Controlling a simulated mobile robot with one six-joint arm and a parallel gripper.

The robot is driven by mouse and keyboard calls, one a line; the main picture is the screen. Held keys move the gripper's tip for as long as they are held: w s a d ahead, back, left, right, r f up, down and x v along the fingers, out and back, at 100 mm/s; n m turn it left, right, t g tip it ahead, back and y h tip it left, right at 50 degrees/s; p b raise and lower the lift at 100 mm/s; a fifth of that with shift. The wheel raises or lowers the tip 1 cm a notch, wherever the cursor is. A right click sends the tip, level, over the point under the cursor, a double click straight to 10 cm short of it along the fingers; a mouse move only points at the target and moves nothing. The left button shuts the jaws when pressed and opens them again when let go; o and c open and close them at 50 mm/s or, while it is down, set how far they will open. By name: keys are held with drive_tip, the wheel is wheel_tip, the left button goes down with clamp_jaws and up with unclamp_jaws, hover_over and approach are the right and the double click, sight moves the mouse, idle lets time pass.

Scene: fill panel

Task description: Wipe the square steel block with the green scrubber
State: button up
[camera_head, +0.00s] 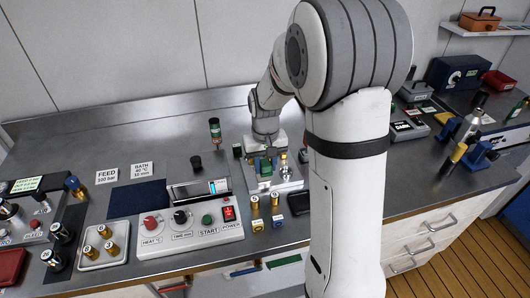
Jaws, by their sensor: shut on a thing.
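My gripper (265,163) points down over a pale fixture plate (288,183), just right of the control box. It is shut on a small green thing (266,171), which looks like the green scrubber. It is too small to tell whether the scrubber touches what lies under it. I cannot make out the square steel block for certain; it may be under or behind my gripper.
A control box (190,226) with knobs and a lit display stands left of my gripper. Small brass-coloured cylinders (255,203) stand in front of the plate. A dark blue mat (137,199) and a tray (103,253) of brass pieces lie further left. My arm hides the counter's middle right.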

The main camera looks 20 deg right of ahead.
drive_tip(key=shift+r+p, duration=0.75)
drive_tip(key=shift+r, duration=0.65)
